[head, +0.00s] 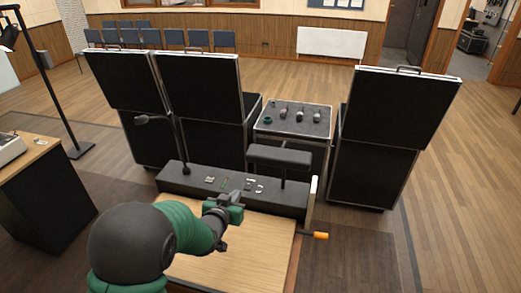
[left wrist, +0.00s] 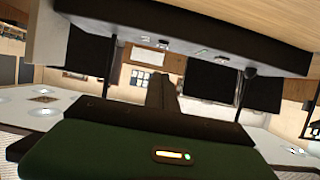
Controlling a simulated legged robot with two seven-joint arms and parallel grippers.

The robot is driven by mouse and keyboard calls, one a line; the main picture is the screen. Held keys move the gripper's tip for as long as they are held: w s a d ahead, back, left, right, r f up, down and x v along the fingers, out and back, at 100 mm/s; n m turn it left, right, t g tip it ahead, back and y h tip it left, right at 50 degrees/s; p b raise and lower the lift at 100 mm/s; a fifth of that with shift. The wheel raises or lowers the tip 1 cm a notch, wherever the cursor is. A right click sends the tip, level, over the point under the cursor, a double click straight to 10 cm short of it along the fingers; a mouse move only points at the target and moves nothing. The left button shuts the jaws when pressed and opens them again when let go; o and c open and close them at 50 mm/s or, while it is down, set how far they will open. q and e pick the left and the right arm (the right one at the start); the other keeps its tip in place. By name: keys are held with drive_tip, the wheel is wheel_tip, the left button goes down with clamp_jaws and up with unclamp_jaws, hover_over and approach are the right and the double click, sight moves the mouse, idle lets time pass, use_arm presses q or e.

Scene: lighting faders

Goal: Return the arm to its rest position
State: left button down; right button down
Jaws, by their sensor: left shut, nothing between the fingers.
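My left gripper (head: 232,197) is green and dark and reaches in from the lower left in the head view. It is shut and empty, over the far part of the wooden desk top (head: 245,250), by the near side of the dark console (head: 185,178). Small light and green fader pieces (head: 250,182) sit on the console's top, just beyond the gripper. In the left wrist view, the green gripper body (left wrist: 110,150) fills the bottom, with its dark fingers (left wrist: 163,95) together. The console (left wrist: 200,40) spans the top there. My right gripper is not in view.
A gooseneck lamp (head: 160,119) rises from the console's left. A dark padded block (head: 280,156) stands on a post at its right. An orange-handled crank (head: 320,235) sticks out at the desk's right. Tall black cases (head: 390,110) stand behind. Open floor lies right.

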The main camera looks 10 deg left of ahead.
use_arm(q)
drive_tip(key=s+f+g, duration=0.2)
drive_tip(key=s, duration=0.3)
drive_tip(key=s+f+g, duration=0.1)
drive_tip(key=s+g, duration=0.1)
drive_tip(key=s, duration=0.3)
drive_tip(key=s+f+g, duration=0.2)
drive_tip(key=s, duration=0.3)
drive_tip(key=shift+d+f+n+g+y, duration=0.1)
drive_tip(key=shift+f+n+g+y, duration=0.2)
drive_tip(key=s+d+f+g, duration=0.2)
drive_tip(key=s+g, duration=0.2)
drive_tip(key=s, duration=0.9)
drive_tip(key=shift+g, duration=0.3)
drive_tip(key=f+b, duration=0.2)
drive_tip(key=s+f+b, duration=0.1)
drive_tip(key=f+b, duration=0.2)
drive_tip(key=shift+s+a+f, duration=0.15)
drive_tip(key=shift+s+a, duration=0.05)
drive_tip(key=shift+w+f, duration=0.1)
drive_tip(key=shift+w, duration=0.1)
